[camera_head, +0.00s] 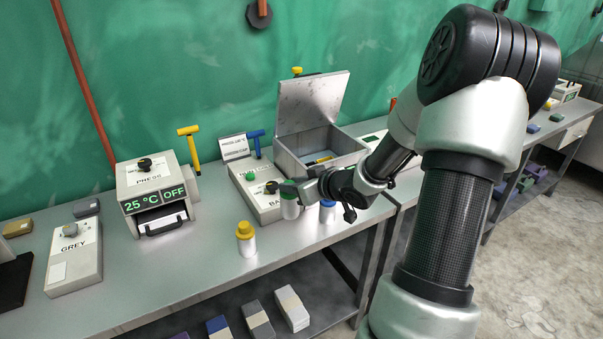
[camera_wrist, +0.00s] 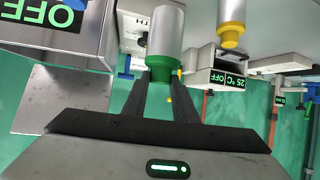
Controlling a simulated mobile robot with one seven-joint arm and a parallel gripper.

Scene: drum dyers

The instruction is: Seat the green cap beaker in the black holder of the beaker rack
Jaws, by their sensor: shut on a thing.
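The green cap beaker, a white cylinder with a green cap, is in my gripper (camera_head: 291,187). Its white body (camera_head: 290,209) hangs below the fingers in the head view, in front of the grey control box. In the wrist view the fingers (camera_wrist: 166,78) close on the green cap (camera_wrist: 173,62), with the pale body (camera_wrist: 166,30) beyond. I cannot tell if its base touches the bench. A yellow cap beaker (camera_head: 246,240) and a blue cap beaker (camera_head: 327,212) stand on the bench on either side. I cannot make out the beaker rack or its black holder.
A control box (camera_head: 264,190) and an open metal bin (camera_head: 309,150) stand behind my gripper. The press (camera_head: 155,190), reading 25 °C OFF, and the GREY box (camera_head: 75,262) stand left. A dark object (camera_head: 12,290) shows at the left edge. The bench front (camera_head: 180,275) is clear.

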